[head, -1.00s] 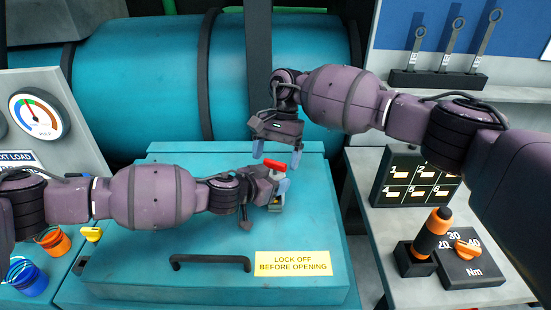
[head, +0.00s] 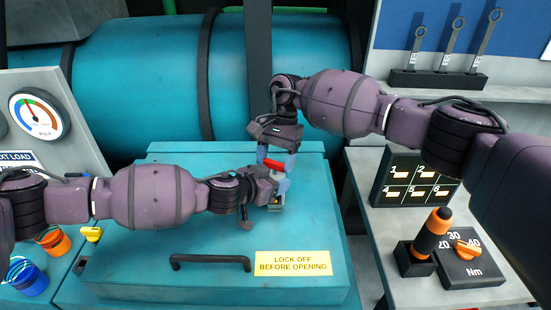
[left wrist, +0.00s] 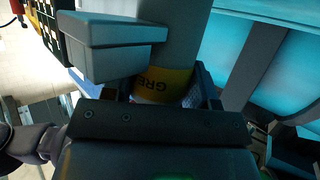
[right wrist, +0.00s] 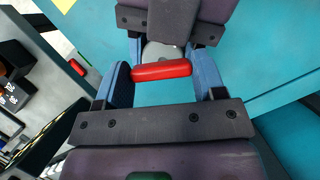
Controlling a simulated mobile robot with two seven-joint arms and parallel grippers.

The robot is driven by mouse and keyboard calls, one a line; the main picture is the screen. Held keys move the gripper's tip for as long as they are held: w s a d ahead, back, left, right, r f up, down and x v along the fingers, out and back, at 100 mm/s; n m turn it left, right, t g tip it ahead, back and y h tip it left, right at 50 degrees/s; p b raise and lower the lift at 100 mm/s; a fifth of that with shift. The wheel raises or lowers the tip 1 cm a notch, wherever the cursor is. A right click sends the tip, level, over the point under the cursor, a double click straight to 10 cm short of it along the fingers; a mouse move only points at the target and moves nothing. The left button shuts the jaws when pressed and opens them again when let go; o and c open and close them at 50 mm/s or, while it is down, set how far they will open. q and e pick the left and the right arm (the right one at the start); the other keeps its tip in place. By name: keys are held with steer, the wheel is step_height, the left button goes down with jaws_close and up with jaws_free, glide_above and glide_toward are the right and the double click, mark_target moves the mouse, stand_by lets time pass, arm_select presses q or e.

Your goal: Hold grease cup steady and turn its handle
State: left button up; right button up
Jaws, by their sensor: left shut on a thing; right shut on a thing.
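The grease cup, a grey cylinder with a yellow lettered band (left wrist: 165,82), stands between the fingers of my left gripper in the left wrist view. My left gripper (head: 279,192) is shut on it, above the teal lid. The cup's red handle (right wrist: 161,70) lies crosswise between the blue fingers of my right gripper in the right wrist view. It also shows in the head view (head: 273,166). My right gripper (head: 276,157) comes from above and is shut on this handle. Both grippers largely hide the cup in the head view.
The teal lid (head: 140,265) carries a black bar handle (head: 210,258) and a yellow warning label (head: 293,263). A black number panel (head: 410,180) and an orange-handled tool (head: 431,235) stand on the right bench. Orange (head: 53,241) and blue (head: 28,277) cups sit at left.

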steer(key=m+t+y, duration=0.1)
steer(key=m, duration=0.3)
steer(key=shift+d, duration=0.1)
steer(key=shift+m+t+y, duration=0.4)
steer(key=shift+m+y, duration=0.1)
steer(key=shift+m, duration=1.1)
steer(key=o, duration=0.9)
steer(key=shift+r, duration=0.1)
steer(key=v, duration=1.2)
steer(key=shift+d, duration=0.1)
